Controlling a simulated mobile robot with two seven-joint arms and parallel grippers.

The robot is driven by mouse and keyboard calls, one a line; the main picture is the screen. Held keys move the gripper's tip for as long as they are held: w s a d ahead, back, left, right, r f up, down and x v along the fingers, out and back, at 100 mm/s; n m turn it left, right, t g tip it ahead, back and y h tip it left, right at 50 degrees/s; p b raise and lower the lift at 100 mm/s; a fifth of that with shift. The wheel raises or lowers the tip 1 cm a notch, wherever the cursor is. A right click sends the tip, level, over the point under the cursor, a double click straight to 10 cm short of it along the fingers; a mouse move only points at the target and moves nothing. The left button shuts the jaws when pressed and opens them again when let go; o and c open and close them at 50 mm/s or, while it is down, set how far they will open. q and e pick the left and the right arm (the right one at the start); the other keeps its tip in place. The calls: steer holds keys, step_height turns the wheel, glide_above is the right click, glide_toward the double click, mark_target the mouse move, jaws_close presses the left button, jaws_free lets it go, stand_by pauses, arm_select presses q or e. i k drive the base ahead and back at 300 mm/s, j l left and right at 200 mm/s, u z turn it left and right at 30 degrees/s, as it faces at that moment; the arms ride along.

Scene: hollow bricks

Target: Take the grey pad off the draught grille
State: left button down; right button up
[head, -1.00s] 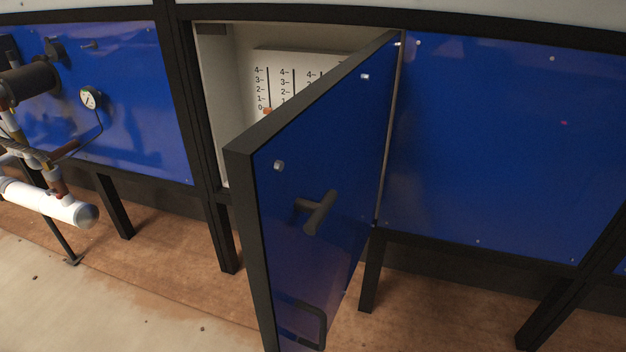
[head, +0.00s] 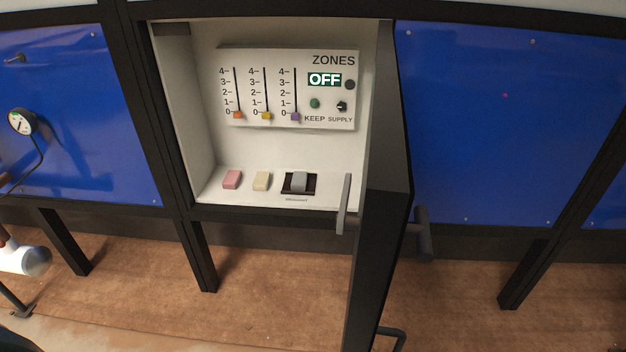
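A small grey pad (head: 300,182) lies on the dark draught grille (head: 287,189) on the floor of an open wall cabinet. It covers the middle of the grille, and dark strips show on both sides of it. A small label, too small to read, is in front of the grille. A pink pad (head: 232,180) and a cream pad (head: 262,181) lie to the left on the same floor, apart from the grille. Neither of my grippers is in view.
The open cabinet door (head: 382,200) stands edge-on at the right, with handles (head: 424,236) sticking out. A panel (head: 338,100) at the back has three sliders at 0 and reads OFF. A gauge (head: 21,122) and white pipe (head: 22,258) are at the left.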

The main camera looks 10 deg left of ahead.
mark_target(299, 179)
steer(key=j+z, duration=0.3)
steer(key=j, duration=0.2)
steer(key=k+j+z, duration=0.15)
steer(key=j+z, duration=0.2)
steer(key=j, duration=0.15)
steer(key=j+u, duration=0.1)
steer(key=j, duration=0.4)
steer(key=i+j+u, duration=0.1)
steer(key=j, duration=0.35)
steer(key=i+j+u, duration=0.1)
steer(key=j+u, duration=0.15)
steer(key=i+j+z, duration=0.1)
steer(key=i+z, duration=0.3)
steer(key=i+j+z, duration=0.2)
steer(key=z, duration=0.15)
steer(key=i, duration=0.05)
